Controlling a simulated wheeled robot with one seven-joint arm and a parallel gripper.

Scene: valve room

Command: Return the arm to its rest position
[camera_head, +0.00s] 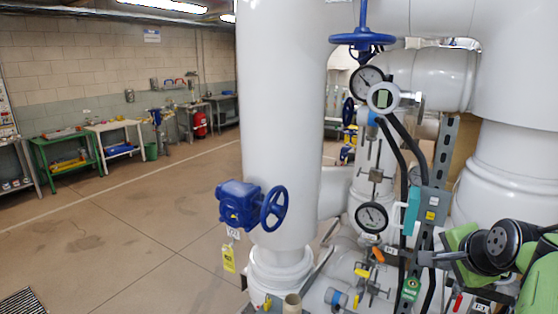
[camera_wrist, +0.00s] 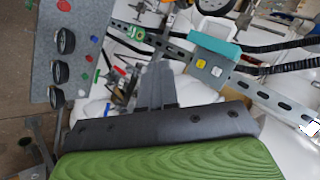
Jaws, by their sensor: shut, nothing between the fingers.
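My gripper (camera_head: 424,258) is at the lower right in the head view, with its dark fingers pointing left toward a grey slotted upright (camera_head: 440,160). Its green and black arm parts run off the right edge. In the wrist view my gripper (camera_wrist: 158,72) shows its two grey fingers close together, with nothing seen between them. The wrist's green cover fills the bottom of that view. I cannot tell how far the fingers are from the pipework behind them.
Large white pipes (camera_head: 282,110) fill the middle and right. A blue valve with handwheel (camera_head: 273,208), pressure gauges (camera_head: 371,217) and black hoses (camera_head: 405,165) stand close by. A grey panel with black knobs (camera_wrist: 60,72) shows in the wrist view. Open floor (camera_head: 120,235) lies left.

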